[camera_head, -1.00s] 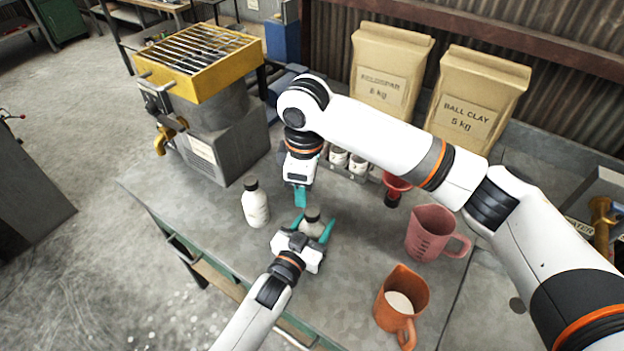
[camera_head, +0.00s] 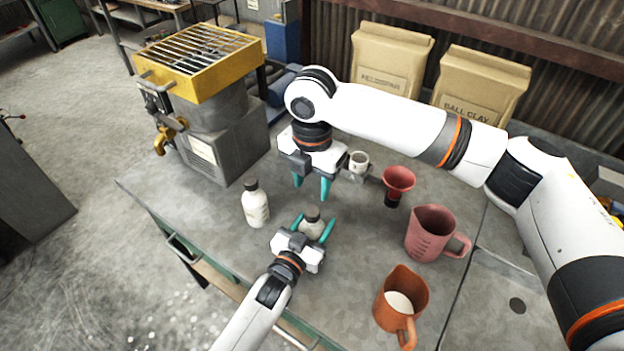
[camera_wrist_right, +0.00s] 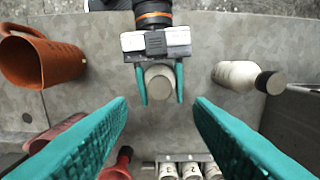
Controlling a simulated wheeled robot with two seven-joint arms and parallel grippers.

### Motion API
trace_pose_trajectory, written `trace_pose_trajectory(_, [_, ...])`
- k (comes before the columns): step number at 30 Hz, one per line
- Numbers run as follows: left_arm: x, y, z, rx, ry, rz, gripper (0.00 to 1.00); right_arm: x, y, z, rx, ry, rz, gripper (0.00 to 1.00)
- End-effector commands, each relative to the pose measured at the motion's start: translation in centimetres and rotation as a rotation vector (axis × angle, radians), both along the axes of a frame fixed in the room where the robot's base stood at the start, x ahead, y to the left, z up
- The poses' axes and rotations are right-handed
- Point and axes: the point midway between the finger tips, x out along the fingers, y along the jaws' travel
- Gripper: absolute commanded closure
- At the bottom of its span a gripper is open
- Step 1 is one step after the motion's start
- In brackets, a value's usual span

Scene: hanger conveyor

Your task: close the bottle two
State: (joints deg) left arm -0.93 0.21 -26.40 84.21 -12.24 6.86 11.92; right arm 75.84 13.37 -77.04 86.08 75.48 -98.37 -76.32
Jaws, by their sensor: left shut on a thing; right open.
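My left gripper (camera_head: 309,231) is shut on a small pale bottle (camera_head: 312,229) with a dark top, upright on the table. In the right wrist view this bottle (camera_wrist_right: 160,82) stands between the left fingers; its rounded top looks grey-beige, and I cannot tell whether a cap is seated on it. My right gripper (camera_head: 311,190) is open and empty, above and behind the held bottle, fingers pointing down. A second pale bottle (camera_head: 256,207) with a dark cap stands just left, untouched; it also shows in the right wrist view (camera_wrist_right: 238,75). Any number on either bottle is unreadable.
White cups (camera_wrist_right: 190,171) stand in a rack behind, partly hidden in the head view. A red funnel (camera_head: 398,180), pink jug (camera_head: 430,234) and orange jug (camera_head: 402,296) stand right. A yellow-topped machine (camera_head: 205,110) is back left, clay bags (camera_head: 480,88) at the back.

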Motion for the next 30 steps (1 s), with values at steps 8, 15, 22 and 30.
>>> trace_pose_trajectory(8, [0.0,0.0,0.0,0.000,-0.001,0.000,1.00,-0.1,0.0,-2.3,-0.001,0.003,-0.003,0.53])
trace_pose_trajectory(15, [0.0,0.0,0.0,0.000,-0.001,0.000,1.00,0.0,0.0,-6.0,-0.002,0.002,-0.004,0.53])
trace_pose_trajectory(22, [0.0,0.0,0.0,0.000,-0.001,0.000,1.00,0.0,0.0,-7.9,0.000,0.001,-0.003,0.53])
trace_pose_trajectory(30, [0.0,0.0,0.0,0.000,-0.001,0.000,1.00,0.0,0.0,-8.0,0.000,0.000,-0.003,0.53])
